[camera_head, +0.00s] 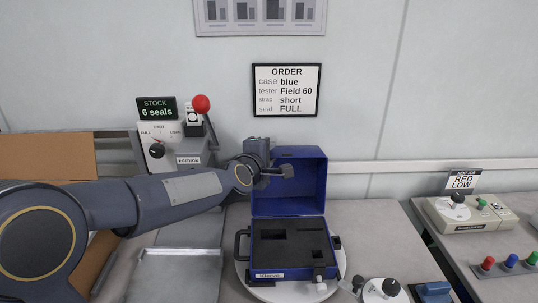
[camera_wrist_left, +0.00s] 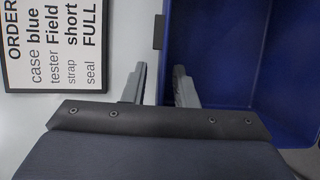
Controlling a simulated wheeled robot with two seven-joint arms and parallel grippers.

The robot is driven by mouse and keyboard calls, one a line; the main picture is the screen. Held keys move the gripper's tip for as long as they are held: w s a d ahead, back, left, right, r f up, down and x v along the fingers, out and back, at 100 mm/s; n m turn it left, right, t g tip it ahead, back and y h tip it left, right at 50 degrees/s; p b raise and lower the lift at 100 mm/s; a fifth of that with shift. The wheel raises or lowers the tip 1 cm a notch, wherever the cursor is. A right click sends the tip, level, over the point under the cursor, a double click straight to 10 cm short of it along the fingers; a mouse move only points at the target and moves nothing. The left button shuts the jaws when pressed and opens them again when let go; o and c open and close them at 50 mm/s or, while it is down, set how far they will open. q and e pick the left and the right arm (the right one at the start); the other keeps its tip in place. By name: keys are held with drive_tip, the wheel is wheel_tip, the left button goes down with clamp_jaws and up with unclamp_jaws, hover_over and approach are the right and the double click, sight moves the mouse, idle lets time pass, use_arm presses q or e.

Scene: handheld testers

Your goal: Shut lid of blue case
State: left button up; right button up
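The blue case (camera_head: 290,260) stands on a round white turntable (camera_head: 243,278) with its lid (camera_head: 310,185) raised, tilted back. Its dark foam insert (camera_head: 285,240) has cut-outs, and no tester shows in it. My left gripper (camera_head: 287,171) is at the lid's left edge, in front of its upper part. In the left wrist view, its two fingers (camera_wrist_left: 158,84) are apart, with the edge of the lid (camera_wrist_left: 215,50) showing behind the gap. I cannot tell whether they touch the lid. My right gripper is not in view.
A stock machine with a red-knobbed lever (camera_head: 201,104) stands left of the case. A metal tray (camera_head: 175,275) lies front left. Small dark-knobbed parts (camera_head: 385,288) sit front right. An order sign (camera_head: 287,90) hangs behind. A side table (camera_head: 470,240) holds a beige device and coloured buttons.

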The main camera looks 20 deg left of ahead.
use_arm(q)
clamp_jaws()
idle(1.3)
